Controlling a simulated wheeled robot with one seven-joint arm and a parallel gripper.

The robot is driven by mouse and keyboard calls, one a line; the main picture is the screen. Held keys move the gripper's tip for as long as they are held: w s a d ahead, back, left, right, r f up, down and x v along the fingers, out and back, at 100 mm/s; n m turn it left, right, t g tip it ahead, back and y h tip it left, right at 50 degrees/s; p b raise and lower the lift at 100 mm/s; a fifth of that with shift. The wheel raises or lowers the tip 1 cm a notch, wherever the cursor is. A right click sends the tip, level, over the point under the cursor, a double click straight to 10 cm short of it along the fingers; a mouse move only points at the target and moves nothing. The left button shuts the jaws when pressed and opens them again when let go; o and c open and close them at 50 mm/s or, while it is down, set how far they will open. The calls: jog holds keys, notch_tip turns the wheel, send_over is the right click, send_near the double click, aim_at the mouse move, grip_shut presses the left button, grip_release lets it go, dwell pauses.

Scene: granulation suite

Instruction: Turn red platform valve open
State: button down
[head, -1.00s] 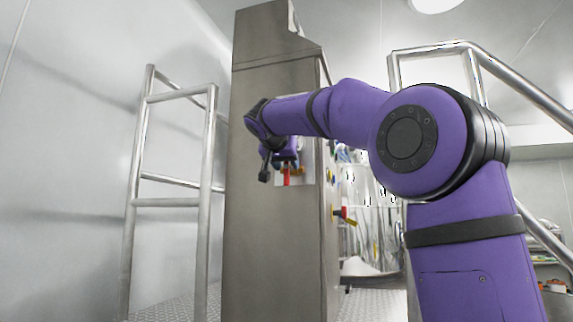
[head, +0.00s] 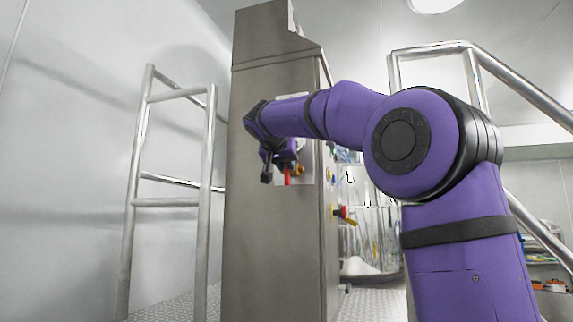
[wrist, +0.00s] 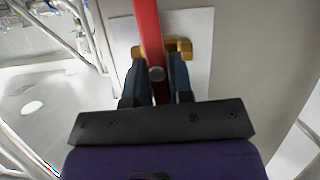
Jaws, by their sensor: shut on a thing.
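The red valve handle (wrist: 148,30) runs up the middle of the wrist view, in front of a brass valve body (wrist: 180,47) on a pale backing plate (wrist: 199,22). My gripper (wrist: 156,72) is shut on the red handle, with one dark finger on each side of it. In the head view the handle's red end (head: 288,177) hangs below my gripper (head: 278,172), against the steel cabinet (head: 272,240). The brass part shows just right of it. My wrist hides most of the valve in the head view.
Another red and yellow fitting (head: 343,213) sticks out from the cabinet's right side, lower down. A metal guard rail (head: 207,200) stands left of the cabinet, and a handrail (head: 520,82) slopes down at the right behind my arm.

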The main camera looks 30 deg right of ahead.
jog(key=n, duration=0.1)
jog(key=n+g+h, duration=0.1)
jog(key=shift+w+a+n, duration=0.15)
jog(key=shift+n, duration=0.25)
jog(key=n+h, duration=0.1)
jog(key=n+g+h, duration=0.1)
jog(key=n, duration=0.1)
jog(key=shift+w+a+f+g, duration=0.1)
jog(key=shift+w+f+g, duration=0.1)
jog(key=shift+g, duration=0.1)
jog(key=shift+a+f+n+h, duration=0.15)
jog(key=shift+n+h, duration=0.4)
jog(key=shift+n, duration=0.65)
jog(key=shift+d+f+n+h, duration=0.1)
jog(key=shift+n+h, duration=0.5)
jog(key=shift+n, duration=0.6)
jog(key=shift+a+f+n+h, duration=0.15)
jog(key=shift+n+h, duration=0.4)
jog(key=shift+n, duration=0.65)
jog(key=shift+d, duration=0.1)
jog(key=c, duration=1)
grip_release()
jog(key=v, duration=1)
jog(key=shift+w+a, duration=0.1)
jog(key=shift+a, duration=0.35)
